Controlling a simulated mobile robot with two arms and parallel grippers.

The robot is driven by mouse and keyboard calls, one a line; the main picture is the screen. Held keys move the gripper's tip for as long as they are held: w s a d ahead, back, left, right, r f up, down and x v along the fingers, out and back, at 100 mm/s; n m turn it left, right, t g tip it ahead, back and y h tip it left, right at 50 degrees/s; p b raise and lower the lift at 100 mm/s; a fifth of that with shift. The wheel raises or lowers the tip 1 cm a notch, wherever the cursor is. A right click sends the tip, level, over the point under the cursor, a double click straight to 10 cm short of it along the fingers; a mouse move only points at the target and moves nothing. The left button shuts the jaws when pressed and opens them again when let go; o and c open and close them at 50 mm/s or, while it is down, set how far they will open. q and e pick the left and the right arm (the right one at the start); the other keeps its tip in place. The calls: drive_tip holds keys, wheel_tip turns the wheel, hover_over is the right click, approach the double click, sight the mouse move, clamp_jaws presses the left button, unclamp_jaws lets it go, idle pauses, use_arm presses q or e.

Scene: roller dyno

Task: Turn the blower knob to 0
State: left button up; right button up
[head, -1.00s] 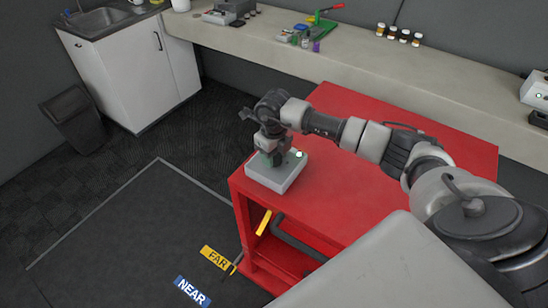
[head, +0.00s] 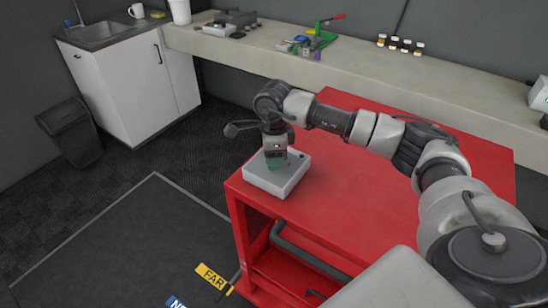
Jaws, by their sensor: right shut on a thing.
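A light grey control box (head: 279,184) sits on the near left corner of the red cart (head: 350,205). My right gripper (head: 276,163) points down onto the top of the box and is shut on the knob there. The gripper hides the knob and its markings, so its setting cannot be read. My left gripper is out of view.
A long bench (head: 370,73) runs along the back wall with a green press (head: 325,36) and small jars (head: 400,44). A white sink cabinet (head: 125,85) and dark bin (head: 70,125) stand at left.

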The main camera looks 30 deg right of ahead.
drive_tip(key=shift+n+b, duration=0.35)
drive_tip(key=shift+n, duration=0.25)
drive_tip(key=o, duration=0.9)
drive_tip(key=shift+o, duration=0.2)
wheel_tip(320, 180, up, 11)
drive_tip(key=b, duration=0.1)
drive_tip(key=shift+b, duration=0.35)
